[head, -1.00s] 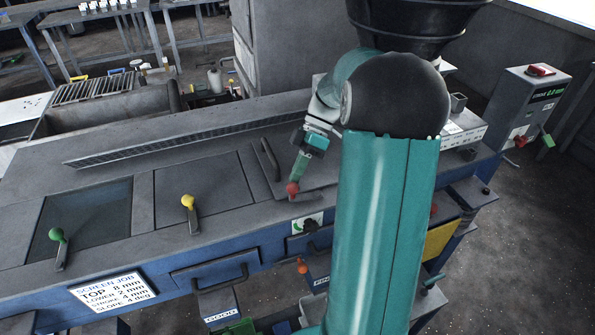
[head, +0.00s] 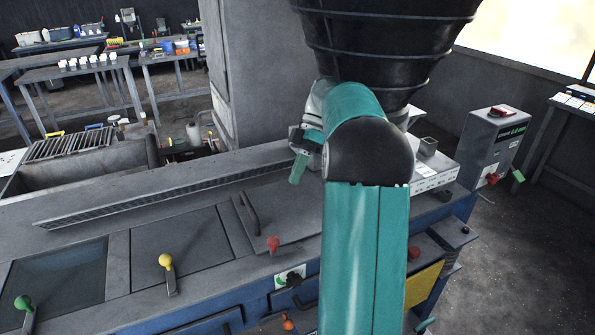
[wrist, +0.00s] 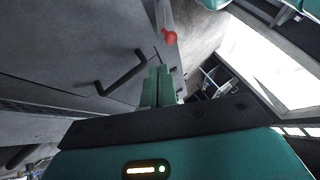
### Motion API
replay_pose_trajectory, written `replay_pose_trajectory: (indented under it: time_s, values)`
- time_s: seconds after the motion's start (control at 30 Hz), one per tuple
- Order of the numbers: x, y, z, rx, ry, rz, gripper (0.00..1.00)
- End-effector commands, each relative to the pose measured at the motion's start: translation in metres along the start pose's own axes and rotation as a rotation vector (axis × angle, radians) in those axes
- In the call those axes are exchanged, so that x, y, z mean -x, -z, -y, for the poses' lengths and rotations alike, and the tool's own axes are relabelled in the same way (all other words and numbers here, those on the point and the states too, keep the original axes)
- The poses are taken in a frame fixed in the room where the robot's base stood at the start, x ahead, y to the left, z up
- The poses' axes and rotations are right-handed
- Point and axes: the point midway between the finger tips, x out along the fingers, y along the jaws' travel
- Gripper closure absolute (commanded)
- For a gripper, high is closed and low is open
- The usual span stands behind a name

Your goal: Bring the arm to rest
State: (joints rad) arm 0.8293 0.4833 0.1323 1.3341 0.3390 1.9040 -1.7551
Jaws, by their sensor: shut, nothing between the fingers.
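My arm (head: 365,240) rises through the middle of the head view and bends back at the top. My gripper (head: 296,176) hangs beyond the bend, over the machine deck, with green fingers pointing down. In the wrist view my gripper (wrist: 158,72) shows its green fingers together with nothing between them. The red-knobbed lever (head: 273,243) stands on the deck below, apart from the gripper. Its red knob (wrist: 169,37) also shows past the fingertips in the wrist view.
A black hopper (head: 385,40) hangs close behind my arm. Yellow (head: 166,261) and green (head: 23,303) levers stand on the deck to the left. A dark handle (head: 249,213) rises from the hatch near my gripper. A grey control box (head: 490,145) stands at right.

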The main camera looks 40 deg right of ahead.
Motion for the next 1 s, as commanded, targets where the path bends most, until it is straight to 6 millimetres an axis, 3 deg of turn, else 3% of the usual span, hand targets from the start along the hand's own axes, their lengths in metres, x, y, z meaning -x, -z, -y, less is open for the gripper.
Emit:
replay_pose_trajectory:
  time_s: [0.63,0.77,1.0]
  values:
    - [0.002,0.004,0.002,-0.008,-0.005,0.009,1.0]
    - [-0.007,0.026,0.012,-0.069,-0.038,0.061,1.0]
    - [-0.045,0.085,0.054,-0.294,-0.212,0.198,1.0]
